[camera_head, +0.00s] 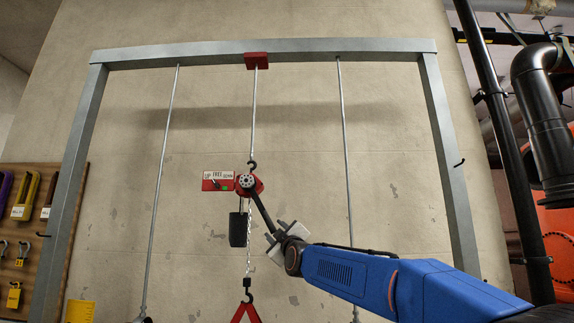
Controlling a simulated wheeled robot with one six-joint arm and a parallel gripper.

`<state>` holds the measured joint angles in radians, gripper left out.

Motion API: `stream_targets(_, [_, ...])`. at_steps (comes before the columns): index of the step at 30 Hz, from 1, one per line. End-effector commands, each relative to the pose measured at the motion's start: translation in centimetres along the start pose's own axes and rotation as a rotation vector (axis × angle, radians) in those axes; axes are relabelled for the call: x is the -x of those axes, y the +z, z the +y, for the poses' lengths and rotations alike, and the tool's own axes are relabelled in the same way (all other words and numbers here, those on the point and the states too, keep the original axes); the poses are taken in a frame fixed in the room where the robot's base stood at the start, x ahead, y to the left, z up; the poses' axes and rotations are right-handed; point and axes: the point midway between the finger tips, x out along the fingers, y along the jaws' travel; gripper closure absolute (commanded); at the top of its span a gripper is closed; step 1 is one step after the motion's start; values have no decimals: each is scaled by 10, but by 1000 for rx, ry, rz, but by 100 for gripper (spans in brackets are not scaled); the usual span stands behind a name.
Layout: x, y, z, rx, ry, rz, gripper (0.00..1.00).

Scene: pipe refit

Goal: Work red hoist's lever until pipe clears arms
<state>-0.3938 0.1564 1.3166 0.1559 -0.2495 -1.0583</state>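The red hoist (248,184) hangs by a hook from a rod under the red block on the frame's top beam. Its dark lever (263,213) slants down to the right from the hoist body. My gripper (279,236) is at the lever's lower end, with its pale fingers to either side of it. Whether they are clamped on it is too small to tell. A chain (249,258) runs down from the hoist to a lower hook and a red sling (246,313), cut off by the bottom edge. The pipe is not in view, and no arms are clearly seen.
A grey steel frame (262,50) spans the wall, with thin rods (345,150) hanging either side of the hoist. A red-and-white sign (217,181) sits left of the hoist. A tool board (40,225) is at left. Black pipes (543,120) and orange machinery are at right.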

Motion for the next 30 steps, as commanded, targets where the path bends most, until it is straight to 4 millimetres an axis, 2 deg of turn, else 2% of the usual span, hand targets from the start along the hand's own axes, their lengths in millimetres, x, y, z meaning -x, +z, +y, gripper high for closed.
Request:
stream_targets(5, [-1, -2, 2, 6, -4, 0, 62])
stream_targets(15, [-15, -26, 21, 99, -55, 3, 62])
stream_targets(30, [-14, -25, 19, 96, -56, 1, 62])
